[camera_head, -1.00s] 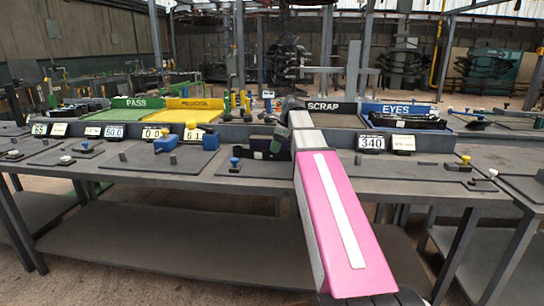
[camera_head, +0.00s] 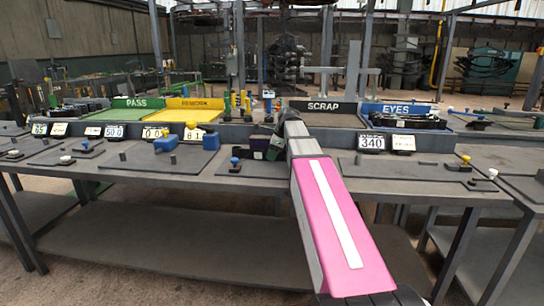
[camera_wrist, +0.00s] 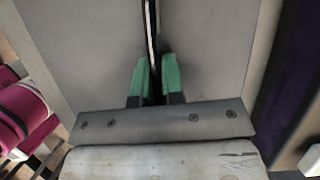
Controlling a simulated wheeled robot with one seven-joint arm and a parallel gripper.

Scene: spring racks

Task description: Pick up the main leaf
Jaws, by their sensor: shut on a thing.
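The main leaf is most likely the thin dark strip (camera_wrist: 152,30) seen edge-on in the wrist view. It runs from the top edge of the picture down between the green fingertips of my gripper (camera_wrist: 155,78). The fingertips are closed on it from both sides. In the head view my gripper (camera_head: 265,147) is a small dark and green shape over the middle of the bench, partly behind my pink arm. I cannot make out the leaf there, nor whether it touches the bench.
The grey bench (camera_head: 120,185) carries several fixtures with blue, yellow and white knobs. Behind it stand a green PASS tray (camera_head: 110,117), a yellow tray (camera_head: 190,117), a SCRAP tray (camera_head: 325,119) and a blue EYES tray (camera_head: 372,107) holding dark parts. A 340 display (camera_head: 371,143) stands right of my arm.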

